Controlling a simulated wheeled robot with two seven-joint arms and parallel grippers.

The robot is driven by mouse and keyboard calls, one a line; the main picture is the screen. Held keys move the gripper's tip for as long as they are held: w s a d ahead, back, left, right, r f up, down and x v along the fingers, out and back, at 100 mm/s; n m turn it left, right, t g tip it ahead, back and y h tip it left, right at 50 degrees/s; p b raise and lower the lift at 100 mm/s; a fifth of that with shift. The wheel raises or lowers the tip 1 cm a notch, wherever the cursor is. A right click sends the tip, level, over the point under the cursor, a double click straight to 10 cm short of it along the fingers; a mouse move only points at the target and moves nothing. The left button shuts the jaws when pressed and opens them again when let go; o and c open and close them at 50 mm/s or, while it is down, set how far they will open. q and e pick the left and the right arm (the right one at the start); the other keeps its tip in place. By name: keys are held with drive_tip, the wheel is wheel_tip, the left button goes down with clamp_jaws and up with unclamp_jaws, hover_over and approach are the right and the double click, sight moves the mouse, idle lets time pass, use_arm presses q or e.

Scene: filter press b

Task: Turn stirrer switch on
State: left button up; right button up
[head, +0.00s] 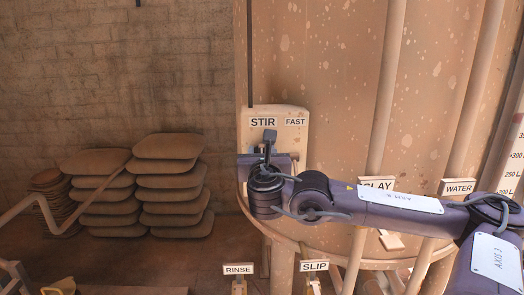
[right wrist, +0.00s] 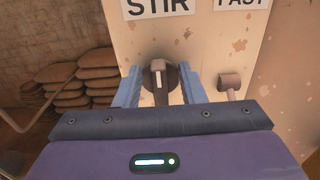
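The stirrer switch is a dark rotary knob (right wrist: 158,84) with a pale pointer line that runs roughly up and down. It sits on a cream panel (head: 289,150) under the STIR label (head: 263,122). In the head view the knob (head: 270,136) shows just above my right gripper (head: 266,156). In the right wrist view the two blue fingers of my right gripper (right wrist: 160,92) stand apart, one on each side of the knob. I cannot tell whether either finger touches it. My left gripper is not in view.
Labels CLAY, WATER (head: 458,188), RINSE (head: 239,269) and SLIP (head: 314,266) mark other controls. Vertical pipes (head: 387,90) stand right of the panel. Stacked sacks (head: 168,182) lie at left.

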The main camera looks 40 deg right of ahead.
drive_tip(key=shift+a, duration=0.1)
drive_tip(key=shift+w, duration=0.1)
drive_tip(key=c, duration=0.7)
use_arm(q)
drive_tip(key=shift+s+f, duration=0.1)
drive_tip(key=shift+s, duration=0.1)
use_arm(e)
clamp_jaws()
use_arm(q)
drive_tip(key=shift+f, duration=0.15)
use_arm(e)
drive_tip(key=shift+m, duration=0.3)
use_arm(q)
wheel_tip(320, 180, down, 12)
drive_tip(key=b, duration=1.2)
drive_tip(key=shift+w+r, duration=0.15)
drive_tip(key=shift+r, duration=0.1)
use_arm(e)
drive_tip(key=shift+s+d+f+m, duration=0.2)
drive_tip(key=shift+f+m, duration=0.1)
drive_tip(key=shift+m, duration=2.55)
drive_tip(key=shift+s+d+f+m, duration=0.15)
drive_tip(key=shift+f+m, duration=0.15)
drive_tip(key=shift+m, duration=2.6)
drive_tip(key=shift+s+d+f+m, duration=0.1)
drive_tip(key=shift+d+f+m, duration=0.15)
drive_tip(key=shift+m, duration=2.6)
drive_tip(key=shift+f, duration=0.1)
